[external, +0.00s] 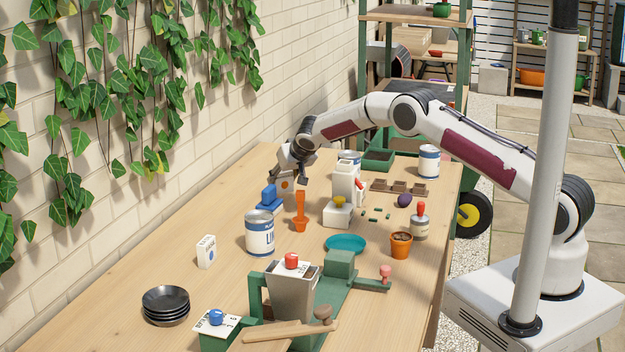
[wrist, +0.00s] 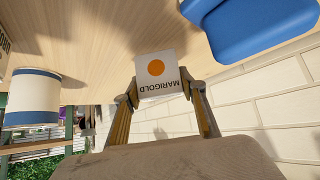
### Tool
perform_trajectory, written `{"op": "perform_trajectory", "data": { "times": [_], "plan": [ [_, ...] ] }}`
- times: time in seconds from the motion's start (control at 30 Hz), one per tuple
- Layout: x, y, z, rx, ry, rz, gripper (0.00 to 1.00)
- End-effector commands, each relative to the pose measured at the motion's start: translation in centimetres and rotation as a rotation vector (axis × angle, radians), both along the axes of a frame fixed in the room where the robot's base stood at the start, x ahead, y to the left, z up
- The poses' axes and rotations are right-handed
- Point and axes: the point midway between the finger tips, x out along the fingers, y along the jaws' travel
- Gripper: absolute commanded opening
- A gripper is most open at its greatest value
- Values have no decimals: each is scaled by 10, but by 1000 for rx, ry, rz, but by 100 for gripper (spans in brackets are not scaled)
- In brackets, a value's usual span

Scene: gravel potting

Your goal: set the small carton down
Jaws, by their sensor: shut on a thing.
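The small carton (wrist: 157,69) is white with an orange dot and the word MARIGOLD, upside down in the wrist view. My gripper (wrist: 164,92) is shut on it, with one finger at each side.
The blue object (wrist: 255,28) is also close by in the wrist view. A large blue-and-white can (external: 260,235), an orange scoop (external: 300,213) and a white dispenser (external: 341,200) stand nearer the camera. Another white carton (external: 206,251) stands at left. Bare wood lies along the wall.

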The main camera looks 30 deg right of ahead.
Motion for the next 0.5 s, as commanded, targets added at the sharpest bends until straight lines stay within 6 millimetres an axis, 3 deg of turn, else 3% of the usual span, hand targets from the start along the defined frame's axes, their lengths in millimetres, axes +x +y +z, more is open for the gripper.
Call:
{"op": "perform_trajectory", "data": {
  "times": [0.2, 0.5],
  "plan": [
    [0, 0, -17, 1, -1, 1, 16],
    [0, 0, -17, 1, -1, 0, 16]
  ]
}}
